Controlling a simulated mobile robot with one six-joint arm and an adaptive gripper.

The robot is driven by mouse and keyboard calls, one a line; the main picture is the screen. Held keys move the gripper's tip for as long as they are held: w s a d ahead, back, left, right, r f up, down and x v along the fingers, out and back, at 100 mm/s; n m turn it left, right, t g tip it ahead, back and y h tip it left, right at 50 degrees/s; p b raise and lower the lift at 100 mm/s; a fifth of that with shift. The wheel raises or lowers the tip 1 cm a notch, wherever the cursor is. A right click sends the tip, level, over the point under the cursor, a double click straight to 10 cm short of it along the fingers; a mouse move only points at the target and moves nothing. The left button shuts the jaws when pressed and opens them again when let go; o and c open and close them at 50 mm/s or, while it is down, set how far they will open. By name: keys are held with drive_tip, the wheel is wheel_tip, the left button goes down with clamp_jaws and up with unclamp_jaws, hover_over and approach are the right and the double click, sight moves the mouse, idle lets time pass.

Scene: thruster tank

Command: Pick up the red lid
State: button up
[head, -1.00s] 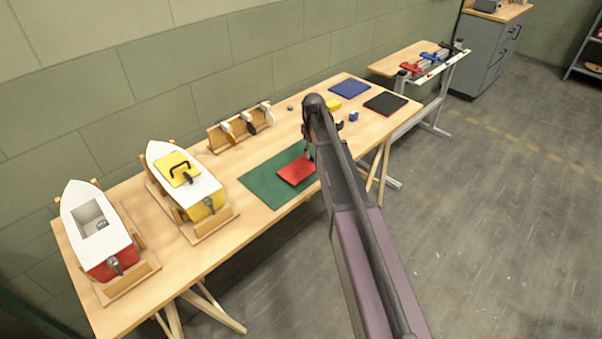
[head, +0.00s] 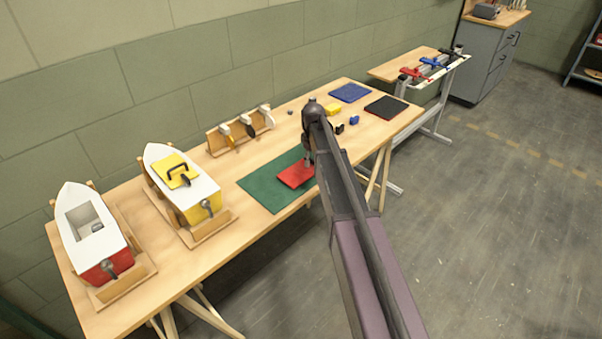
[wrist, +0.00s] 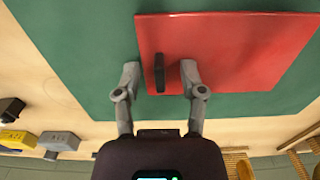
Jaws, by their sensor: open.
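The red lid (head: 296,175) lies flat on a green mat (head: 262,190) on the workbench. In the wrist view the red lid (wrist: 235,55) fills the upper right, with its upright black handle (wrist: 159,72) near the left edge. My gripper (wrist: 160,70) is open, with one finger on each side of the handle. A gap shows between each finger and the handle; I cannot tell the exact height of the fingertips. In the head view my gripper (head: 308,162) is over the lid's right part, and my arm hides some of that area.
A red-hulled boat (head: 92,240) and a boat with a yellow lid (head: 180,185) stand in cradles at left. A wooden rack (head: 240,130) stands behind the mat. A yellow block (head: 332,109), a blue mat (head: 350,92) and a black mat (head: 387,106) lie farther right.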

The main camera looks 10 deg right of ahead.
clamp_jaws()
drive_tip(key=shift+r, duration=0.15)
wheel_tip(320, 180, up, 4)
drive_tip(key=p, duration=0.3)
drive_tip(key=shift+f+p, duration=0.25)
drive_tip(key=shift+p, duration=0.15)
drive_tip(key=s+r+p, duration=0.1)
drive_tip(key=s, duration=1.5)
drive_tip(key=shift+d, duration=0.2)
